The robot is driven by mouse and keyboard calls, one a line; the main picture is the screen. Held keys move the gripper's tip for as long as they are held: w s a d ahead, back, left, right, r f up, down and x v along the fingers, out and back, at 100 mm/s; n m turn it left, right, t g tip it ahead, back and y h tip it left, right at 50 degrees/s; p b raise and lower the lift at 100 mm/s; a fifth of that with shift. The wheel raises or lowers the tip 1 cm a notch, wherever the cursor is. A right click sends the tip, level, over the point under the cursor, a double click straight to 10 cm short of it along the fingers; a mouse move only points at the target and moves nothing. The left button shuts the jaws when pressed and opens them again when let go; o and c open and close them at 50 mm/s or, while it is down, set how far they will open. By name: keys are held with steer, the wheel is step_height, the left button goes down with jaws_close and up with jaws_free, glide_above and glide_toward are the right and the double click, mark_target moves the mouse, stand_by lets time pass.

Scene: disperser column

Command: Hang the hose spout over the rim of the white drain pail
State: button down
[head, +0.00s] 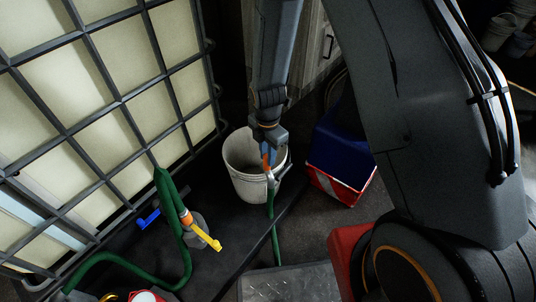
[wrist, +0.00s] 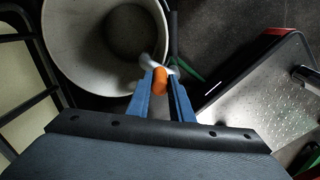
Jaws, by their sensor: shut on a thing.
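The white drain pail (head: 240,176) stands upright on the dark floor beside the caged tank. In the wrist view its open mouth and rim (wrist: 58,62) fill the upper left. My gripper (head: 268,158) is at the pail's right side, its blue fingers (wrist: 160,84) shut on the orange part of the hose spout (wrist: 160,76). The spout's pale grey metal end (head: 272,181) is at the pail's right rim; I cannot tell whether it hooks over it or touches it. The green hose (head: 275,232) hangs from the spout down outside the pail.
The caged tank (head: 120,101) is at the left, with a green hose, yellow handle (head: 206,235) and blue lever (head: 148,218) low beside it. A blue and red box (head: 340,150) stands right of the pail. A metal-topped step (head: 290,284) lies in front.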

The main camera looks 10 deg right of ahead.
steer(key=shift+f, duration=0.1)
steer(key=c, duration=1.5)
jaws_free()
steer(key=shift+r+p, duration=0.65)
steer(key=shift+r, duration=3.25)
